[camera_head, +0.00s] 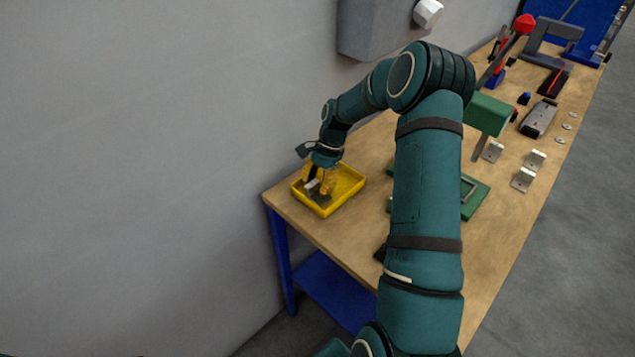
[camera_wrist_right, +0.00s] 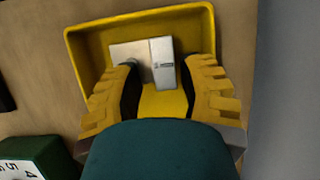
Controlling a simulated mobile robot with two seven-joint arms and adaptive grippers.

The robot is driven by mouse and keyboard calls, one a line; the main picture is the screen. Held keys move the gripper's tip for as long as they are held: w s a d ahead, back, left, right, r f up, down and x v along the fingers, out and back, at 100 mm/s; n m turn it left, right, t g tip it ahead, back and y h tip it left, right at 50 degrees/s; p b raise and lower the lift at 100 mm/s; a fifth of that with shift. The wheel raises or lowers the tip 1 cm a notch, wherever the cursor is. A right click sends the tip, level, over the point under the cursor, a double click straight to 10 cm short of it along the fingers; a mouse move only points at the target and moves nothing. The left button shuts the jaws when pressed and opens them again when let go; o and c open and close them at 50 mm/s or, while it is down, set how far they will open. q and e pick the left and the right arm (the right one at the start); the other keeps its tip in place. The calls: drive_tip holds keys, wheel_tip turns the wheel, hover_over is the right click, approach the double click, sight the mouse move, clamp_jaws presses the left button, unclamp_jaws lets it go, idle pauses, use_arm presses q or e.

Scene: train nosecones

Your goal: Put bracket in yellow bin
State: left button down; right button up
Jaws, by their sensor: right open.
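The yellow bin (camera_head: 347,188) stands at the near left corner of the wooden table in the head view. It also fills much of the right wrist view (camera_wrist_right: 90,46). A grey metal bracket (camera_head: 312,184) is in the bin; the right wrist view shows its angled plates (camera_wrist_right: 163,55) clearly. My right gripper (camera_head: 319,186) reaches down into the bin. In the right wrist view its yellow fingers (camera_wrist_right: 160,82) are apart, with the bracket just beyond and between their tips. I cannot tell whether a finger touches it. My left gripper is not in view.
Similar brackets (camera_head: 522,179) stand on the table (camera_head: 510,215) towards its right edge. A green fixture (camera_head: 476,197) is partly behind my right arm. A grey wall runs along the left, close to the bin. Tools and clamps crowd the far end.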

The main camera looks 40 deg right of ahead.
drive_tip(key=p+v, duration=0.1)
drive_tip(key=v, duration=1.1)
drive_tip(key=shift+a+r, duration=0.1)
